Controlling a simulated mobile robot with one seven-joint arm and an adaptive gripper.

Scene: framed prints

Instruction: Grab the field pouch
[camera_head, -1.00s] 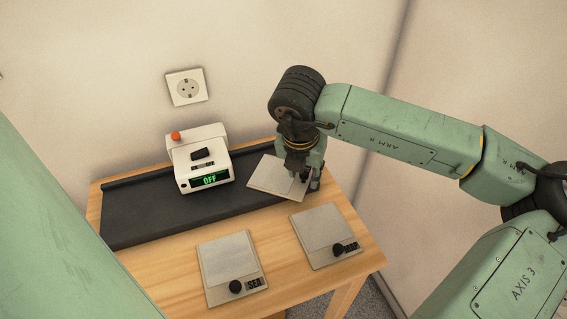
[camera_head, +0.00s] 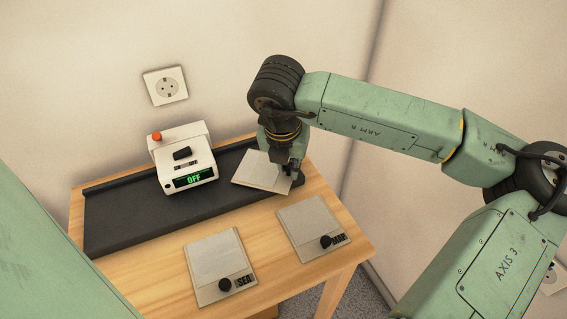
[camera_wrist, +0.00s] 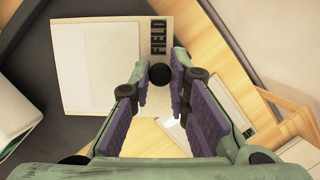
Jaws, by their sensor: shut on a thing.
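The field pouch (camera_wrist: 96,68) is a flat, pale square piece with a black round knob and the label FIELD, seen in the wrist view. In the head view the pouch (camera_head: 262,172) lies at the right end of the dark mat, turned at an angle; I cannot tell whether it touches the mat. My gripper (camera_head: 292,172) is over its right edge, pointing down. In the wrist view my gripper (camera_wrist: 160,80) has its purple-padded fingers on either side of the knob, shut on it. In the head view the gripper hides the knob and label.
Two similar pouches, one labelled SEA (camera_head: 215,262) and one with a partly readable label (camera_head: 309,222), lie on the wooden table (camera_head: 152,272) in front. A white device reading OFF (camera_head: 190,162) stands on the dark mat (camera_head: 120,213). Walls close in behind and right.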

